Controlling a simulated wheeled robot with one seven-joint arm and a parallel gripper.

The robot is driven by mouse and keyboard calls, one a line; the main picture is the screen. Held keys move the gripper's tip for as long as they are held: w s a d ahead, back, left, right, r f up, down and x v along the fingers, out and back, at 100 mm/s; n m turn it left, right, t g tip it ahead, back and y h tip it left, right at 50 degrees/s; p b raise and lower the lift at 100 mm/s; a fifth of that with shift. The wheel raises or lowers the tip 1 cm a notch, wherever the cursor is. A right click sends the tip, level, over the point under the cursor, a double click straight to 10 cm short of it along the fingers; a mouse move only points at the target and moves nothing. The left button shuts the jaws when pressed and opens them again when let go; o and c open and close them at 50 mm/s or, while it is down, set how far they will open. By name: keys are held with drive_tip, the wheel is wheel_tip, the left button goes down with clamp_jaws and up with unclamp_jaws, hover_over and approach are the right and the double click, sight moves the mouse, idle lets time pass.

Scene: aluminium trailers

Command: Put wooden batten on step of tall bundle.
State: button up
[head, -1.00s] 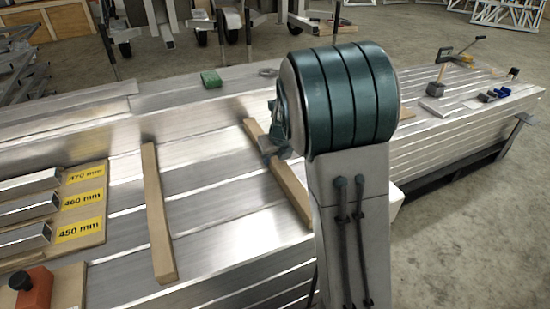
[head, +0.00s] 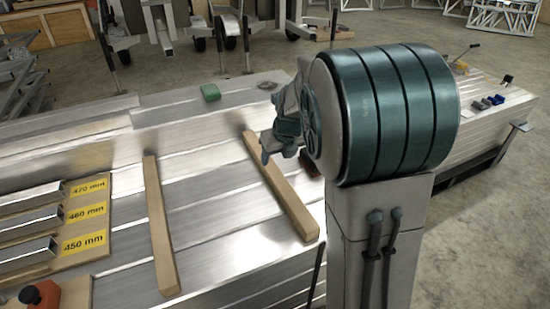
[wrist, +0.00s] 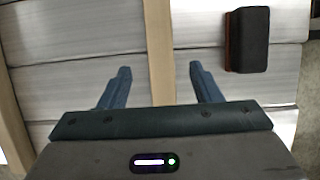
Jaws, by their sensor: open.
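Two wooden battens lie across the bundle of aluminium profiles (head: 210,185) in the head view. The left batten (head: 158,225) is apart from my arm. The right batten (head: 290,200) has its far end near my gripper (head: 268,150), which is partly hidden by my arm. In the wrist view my gripper (wrist: 160,85) is open, with blue fingers on either side of the right batten (wrist: 158,45). The batten runs between the fingers and away from them, with clear gaps. At the wrist view's left edge, another batten (wrist: 12,135) shows.
A dark block with a reddish-brown side (wrist: 248,40) lies right of the fingers. A board with labelled tubes (head: 70,262) and an orange object (head: 40,294) are at the left. Several small objects (head: 490,101) lie at the far right.

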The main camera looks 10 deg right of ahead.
drive_tip(key=s+r+n+g, duration=0.1)
drive_tip(key=s+n+g, duration=0.2)
drive_tip(key=s+n, duration=2.2)
drive_tip(key=n, duration=0.9)
drive_tip(key=shift+s+a+h+p, duration=0.15)
drive_tip(key=shift+a+h+p, duration=0.1)
drive_tip(key=shift+h+p, duration=0.15)
